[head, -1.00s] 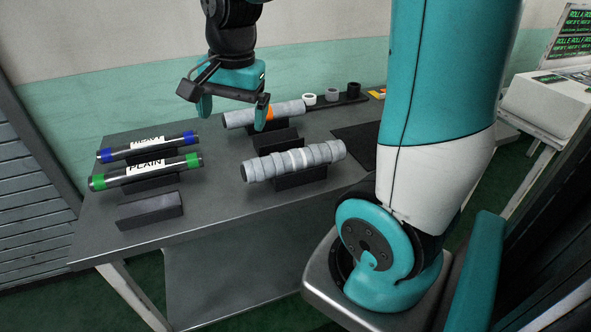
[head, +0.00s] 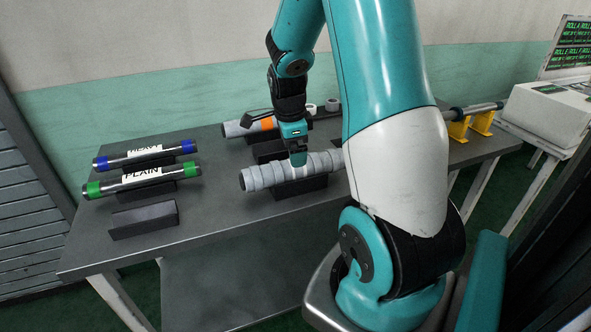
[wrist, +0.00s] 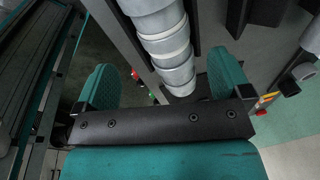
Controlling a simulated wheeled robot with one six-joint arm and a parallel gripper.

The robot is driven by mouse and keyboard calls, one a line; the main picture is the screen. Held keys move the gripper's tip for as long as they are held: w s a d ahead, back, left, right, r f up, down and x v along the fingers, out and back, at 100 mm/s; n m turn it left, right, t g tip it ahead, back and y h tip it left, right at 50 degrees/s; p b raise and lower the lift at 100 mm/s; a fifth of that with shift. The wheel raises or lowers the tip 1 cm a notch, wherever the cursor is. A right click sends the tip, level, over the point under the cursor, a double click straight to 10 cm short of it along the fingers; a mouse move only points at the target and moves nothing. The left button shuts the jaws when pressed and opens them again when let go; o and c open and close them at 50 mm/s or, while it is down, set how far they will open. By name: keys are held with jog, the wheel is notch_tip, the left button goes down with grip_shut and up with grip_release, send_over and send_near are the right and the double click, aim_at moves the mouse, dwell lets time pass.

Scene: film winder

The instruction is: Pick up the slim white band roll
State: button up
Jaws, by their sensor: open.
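The slim white band roll (head: 262,177) is a grey, stepped roll lying in a dark cradle (head: 301,187) on the near part of the bench. My gripper (head: 298,160) is over its middle, pointing down, and hides the band there. In the wrist view the roll (wrist: 152,22) runs down from the top edge, with a paler band (wrist: 168,50) across it. The open teal fingers of my gripper (wrist: 162,78) stand either side of the roll's line, with gaps. I cannot tell how far above the roll they are.
A roll with an orange band (head: 234,129) lies in a cradle just behind. The HEAVY roll (head: 145,153) and PLAIN roll (head: 142,181) lie at left, near an empty cradle (head: 144,220). Small rings (head: 332,104) stand at the back. Yellow supports (head: 482,122) hold a bar at right.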

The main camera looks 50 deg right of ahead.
jog(key=f, duration=0.2)
jog(key=d+f, duration=0.1)
jog(key=f, duration=0.2)
jog(key=shift+w+d+f+p, duration=0.2)
jog(key=shift+f+p, duration=0.05)
jog(key=shift+p, duration=0.05)
jog(key=shift+c, duration=0.4)
jog(key=c, duration=1.1)
jog(key=shift+c, duration=0.7)
jog(key=shift+r, duration=0.15)
